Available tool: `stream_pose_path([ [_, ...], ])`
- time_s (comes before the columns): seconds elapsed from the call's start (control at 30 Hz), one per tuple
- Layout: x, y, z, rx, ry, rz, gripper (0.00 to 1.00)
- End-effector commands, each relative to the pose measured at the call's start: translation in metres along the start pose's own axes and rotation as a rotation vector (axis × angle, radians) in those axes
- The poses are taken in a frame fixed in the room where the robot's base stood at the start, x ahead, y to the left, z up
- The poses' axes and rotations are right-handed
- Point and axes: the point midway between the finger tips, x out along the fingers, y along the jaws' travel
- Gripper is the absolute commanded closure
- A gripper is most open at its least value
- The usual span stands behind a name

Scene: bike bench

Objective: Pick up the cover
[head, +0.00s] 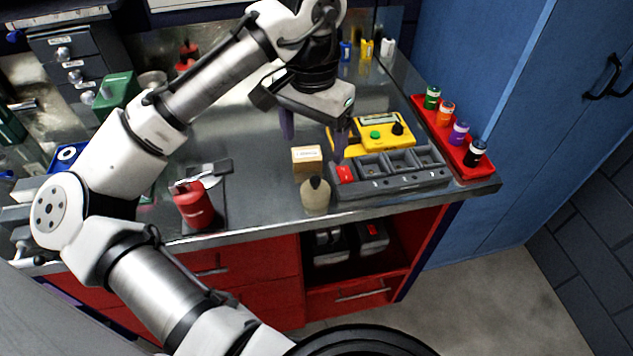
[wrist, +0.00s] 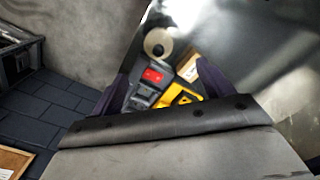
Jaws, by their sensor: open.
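My gripper (head: 314,138) is open and empty above the bench, its purple fingers pointing down left of the yellow device. In the wrist view its fingers (wrist: 164,84) stand either side of the red block and yellow part. No object is plainly recognisable as the cover. A yellow part (head: 352,151) lies beside the yellow device (head: 386,133), partly behind a finger; a yellow piece also shows in the wrist view (wrist: 176,96). A red block (head: 345,174) sits in the left end of the grey compartment tray (head: 405,183).
A small cardboard box (head: 307,158) and a beige bottle (head: 315,197) stand left of the tray. A red rack (head: 466,166) with several coloured bottles runs along the right edge. A red can (head: 194,205) stands at front left. The bench middle is clear.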

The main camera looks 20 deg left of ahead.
Motion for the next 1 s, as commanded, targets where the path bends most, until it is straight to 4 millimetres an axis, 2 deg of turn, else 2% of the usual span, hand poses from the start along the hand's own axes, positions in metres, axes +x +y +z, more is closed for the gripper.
stream_pose_path([
  [0.1,0.024,0.000,0.000,-0.001,0.000,0.002,0.21],
  [0.2,0.039,0.000,0.000,-0.002,0.002,0.000,0.21],
  [0.47,0.058,0.001,-0.001,0.001,0.003,0.000,0.21],
  [0.8,0.100,0.004,-0.001,0.001,0.003,0.000,0.21],
  [1.0,0.105,0.004,-0.002,0.001,0.006,-0.001,0.21],
])
